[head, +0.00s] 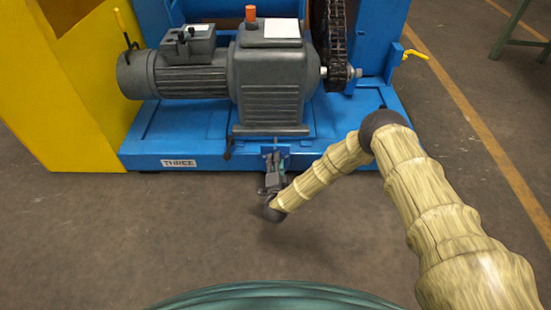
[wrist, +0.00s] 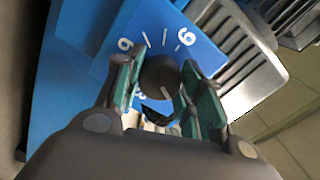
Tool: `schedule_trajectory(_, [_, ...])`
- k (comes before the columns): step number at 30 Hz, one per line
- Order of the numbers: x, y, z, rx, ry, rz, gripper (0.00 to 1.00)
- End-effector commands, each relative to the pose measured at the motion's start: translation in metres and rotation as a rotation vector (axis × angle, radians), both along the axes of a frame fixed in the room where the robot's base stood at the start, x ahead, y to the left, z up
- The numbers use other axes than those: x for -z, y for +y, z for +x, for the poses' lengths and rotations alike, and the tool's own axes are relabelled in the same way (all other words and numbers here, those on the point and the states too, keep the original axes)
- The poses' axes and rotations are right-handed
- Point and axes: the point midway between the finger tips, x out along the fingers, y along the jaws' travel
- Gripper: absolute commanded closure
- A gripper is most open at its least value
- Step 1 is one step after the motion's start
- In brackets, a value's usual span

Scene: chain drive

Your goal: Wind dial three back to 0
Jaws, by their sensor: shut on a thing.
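Dial three is a dark round knob (wrist: 160,75) on a blue plate (wrist: 150,22) with white numerals and tick marks. Two numerals that read like a 6 or a 9 show above the knob in the wrist view; the lower ones are mostly hidden. A short pale mark on the knob points down and slightly right in that view. My gripper (wrist: 163,88) has its green-padded fingers on both sides of the knob, shut on it. In the head view my gripper (head: 273,175) is at the small blue dial plate (head: 275,150) below the motor, where the knob is hidden.
A white THREE label (head: 180,163) is on the blue base (head: 355,130), left of the dial. The grey motor and gearbox (head: 268,85) stand above it, with a chain (head: 337,40) to the right. A yellow panel (head: 70,85) is at left. The floor in front is clear.

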Motion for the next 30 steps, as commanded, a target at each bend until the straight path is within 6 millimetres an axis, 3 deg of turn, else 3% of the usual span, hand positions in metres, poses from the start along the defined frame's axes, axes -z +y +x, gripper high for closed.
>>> schedule_trajectory(15, [-0.0022, 0.0013, -0.0001, -0.001, 0.000, -0.364, 0.86])
schedule_trajectory(30, [-0.0004, 0.0008, 0.0001, -0.001, 0.000, -0.448, 0.86])
